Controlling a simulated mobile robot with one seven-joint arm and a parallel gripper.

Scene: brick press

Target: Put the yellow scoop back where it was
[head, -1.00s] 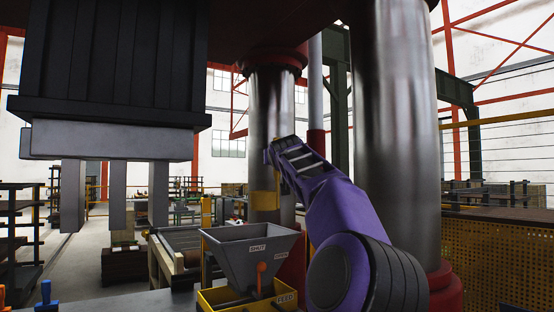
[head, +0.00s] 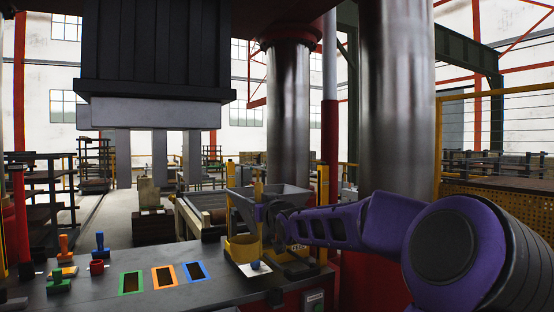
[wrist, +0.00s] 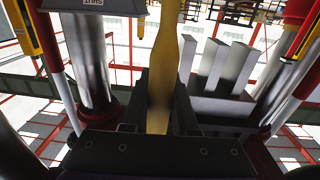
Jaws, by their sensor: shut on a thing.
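The scoop's cup is low and looks roughly upright. I cannot tell whether it touches anything beneath it. My arm and gripper hide much of the hopper and the yellow-edged feed tray below it.
Green (head: 131,283), orange (head: 164,277) and blue (head: 195,271) framed slots lie in the dark bench (head: 90,292). Several coloured stamps, one blue (head: 101,246), stand at its left. The press head (head: 155,110) hangs above.

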